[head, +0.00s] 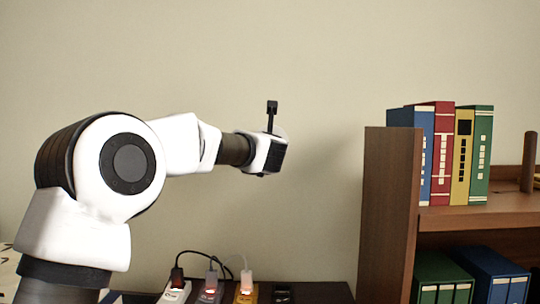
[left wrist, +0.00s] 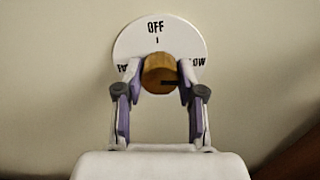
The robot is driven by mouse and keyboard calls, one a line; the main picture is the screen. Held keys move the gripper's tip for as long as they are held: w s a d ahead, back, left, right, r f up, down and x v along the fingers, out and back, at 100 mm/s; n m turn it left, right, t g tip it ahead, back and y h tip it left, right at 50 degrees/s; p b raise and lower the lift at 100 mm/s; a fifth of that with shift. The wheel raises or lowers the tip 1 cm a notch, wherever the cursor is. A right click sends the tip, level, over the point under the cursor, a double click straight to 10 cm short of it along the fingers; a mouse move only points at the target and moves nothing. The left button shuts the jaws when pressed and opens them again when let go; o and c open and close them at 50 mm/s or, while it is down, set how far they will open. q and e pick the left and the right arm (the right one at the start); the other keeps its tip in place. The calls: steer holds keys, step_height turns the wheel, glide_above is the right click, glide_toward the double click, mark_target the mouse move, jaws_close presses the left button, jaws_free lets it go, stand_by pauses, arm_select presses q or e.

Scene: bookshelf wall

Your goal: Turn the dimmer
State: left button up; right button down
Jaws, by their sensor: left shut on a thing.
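The dimmer is a round white plate (left wrist: 186,38) on the wall with a wooden knob (left wrist: 158,72) at its centre. OFF is printed at the top, LOW at the right, and a partly hidden word starting with F at the left. A dark mark on the knob's face points right. My left gripper (left wrist: 160,80) is shut on the knob, one finger on each side. In the head view my left wrist (head: 268,152) hides the knob, and only a faint edge of the plate (head: 282,130) shows. My right gripper is not in view.
A wooden bookshelf (head: 389,215) with several upright books (head: 440,155) stands at the right. Below my arm, a power strip (head: 243,293) with cables and lit plugs sits on a dark surface. The wall (head: 330,60) around the dimmer is bare.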

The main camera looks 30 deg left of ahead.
arm_select(q)
steer(key=shift+n+b, duration=0.4)
steer(key=shift+n, duration=0.2)
steer(key=o, duration=1.1)
steer(key=shift+o, duration=0.2)
steer(key=v, duration=0.7)
steer(key=shift+s, duration=0.2)
steer(key=shift+d, duration=0.1)
